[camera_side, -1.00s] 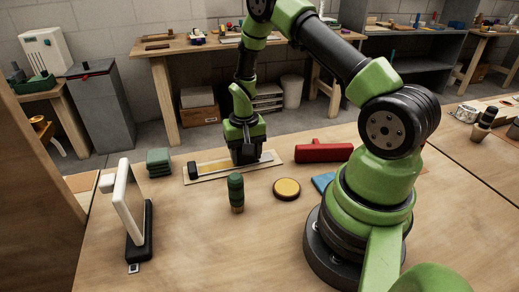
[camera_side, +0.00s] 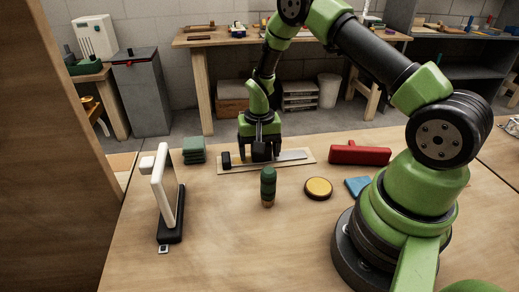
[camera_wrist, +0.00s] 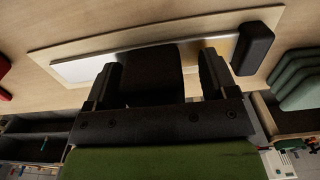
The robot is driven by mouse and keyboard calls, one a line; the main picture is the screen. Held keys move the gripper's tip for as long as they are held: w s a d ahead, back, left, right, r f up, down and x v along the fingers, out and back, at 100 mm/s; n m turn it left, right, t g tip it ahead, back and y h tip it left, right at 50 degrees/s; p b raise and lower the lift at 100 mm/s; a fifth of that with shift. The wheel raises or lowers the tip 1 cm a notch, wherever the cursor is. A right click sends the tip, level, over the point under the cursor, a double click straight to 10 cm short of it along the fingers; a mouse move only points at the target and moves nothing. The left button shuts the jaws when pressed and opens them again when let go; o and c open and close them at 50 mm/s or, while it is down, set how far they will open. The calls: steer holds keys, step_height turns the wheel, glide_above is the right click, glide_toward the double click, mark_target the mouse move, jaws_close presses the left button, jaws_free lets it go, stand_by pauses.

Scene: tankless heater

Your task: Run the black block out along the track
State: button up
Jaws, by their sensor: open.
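A light wooden board carries the track (camera_side: 295,155), a pale strip running left to right, in the side view. My gripper (camera_side: 260,153) is low over the track, pointing down with its fingers open. A black block (camera_side: 262,151) stands between the fingers; it also shows between them in the wrist view (camera_wrist: 155,75). Whether either finger touches it is unclear. A smaller black piece (camera_side: 226,159) sits at the track's left end, just beyond the left finger; in the wrist view it is at the upper right (camera_wrist: 253,48). A little yellow strip shows beside it.
A green stack (camera_side: 194,150) stands left of the board and a red tool (camera_side: 360,153) right of it. In front are a green cylinder (camera_side: 268,187), a yellow disc (camera_side: 318,188) and a blue pad (camera_side: 358,186). A white upright piece on a black base (camera_side: 170,215) stands front left.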

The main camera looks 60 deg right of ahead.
step_height(320, 180, up, 10)
stand_by(0.5)
steer(key=shift+a+r, duration=0.1)
steer(key=shift+r, duration=0.15)
steer(key=s+a+r+n+t, duration=0.1)
steer(key=s+a+r+t, duration=0.15)
steer(key=r, duration=0.55)
steer(key=s+a+r+n+t, duration=0.1)
steer(key=s+a+r, duration=0.3)
steer(key=r, duration=0.3)
steer(key=s+a+r+n+t+y, duration=0.1)
steer(key=s+a+r+t, duration=0.1)
steer(key=s, duration=0.4)
steer(key=s+a+r+n+t+y, duration=0.1)
steer(key=s+a+r+n, duration=0.1)
steer(key=s, duration=0.4)
steer(key=shift+s+a+r+t, duration=0.2)
steer(key=shift+a+t, duration=0.15)
steer(key=shift+a, duration=0.3)
